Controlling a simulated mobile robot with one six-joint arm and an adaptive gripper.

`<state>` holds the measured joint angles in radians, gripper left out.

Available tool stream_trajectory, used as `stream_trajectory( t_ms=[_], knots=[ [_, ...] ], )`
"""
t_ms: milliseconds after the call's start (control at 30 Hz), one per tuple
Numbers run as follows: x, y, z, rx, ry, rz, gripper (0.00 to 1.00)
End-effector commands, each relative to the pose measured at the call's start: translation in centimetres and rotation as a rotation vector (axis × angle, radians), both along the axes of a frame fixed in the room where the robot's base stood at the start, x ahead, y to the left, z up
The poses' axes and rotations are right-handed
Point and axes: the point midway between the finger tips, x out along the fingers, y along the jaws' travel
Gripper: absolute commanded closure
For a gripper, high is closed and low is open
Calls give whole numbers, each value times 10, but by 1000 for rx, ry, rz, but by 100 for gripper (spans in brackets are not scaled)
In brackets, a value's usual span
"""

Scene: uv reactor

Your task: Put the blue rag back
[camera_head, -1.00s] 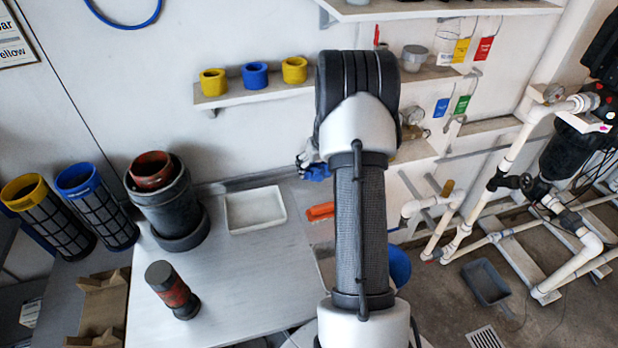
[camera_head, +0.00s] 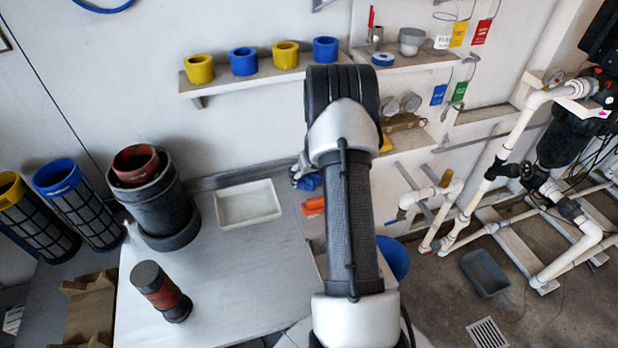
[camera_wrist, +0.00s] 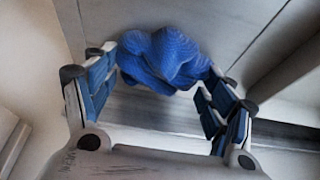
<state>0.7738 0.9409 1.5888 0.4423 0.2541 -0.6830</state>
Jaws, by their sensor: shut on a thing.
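The blue rag (camera_wrist: 163,60) is a crumpled bundle between the fingertips of my gripper (camera_wrist: 158,72) in the wrist view. My gripper is shut on it. In the head view my arm hides most of the gripper (camera_head: 303,170). A bit of the blue rag (camera_head: 309,182) shows at its left side, in front of the wall and over the back right part of the grey table (camera_head: 225,290). I cannot tell how far above the table it hangs.
A white tray (camera_head: 247,220) and an orange object (camera_head: 313,205) are near the rag. A dark pot (camera_head: 158,212) and a dark red-banded cylinder (camera_head: 160,290) stand left. A wall shelf (camera_head: 222,88) carries yellow and blue rings. A blue bucket (camera_head: 393,258) is right of my arm.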

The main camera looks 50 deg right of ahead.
Motion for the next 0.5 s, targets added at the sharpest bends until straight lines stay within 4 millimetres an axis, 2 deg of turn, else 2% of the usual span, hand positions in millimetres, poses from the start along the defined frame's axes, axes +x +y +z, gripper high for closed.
stream_trajectory(
  t_ms=[167, 200, 500],
  knots=[
    [0, 0, 0, 0, 0, 0, 46],
    [0, 0, -1, 0, 1, 0, 24],
    [0, 0, 0, 0, 1, 0, 4]
  ],
)
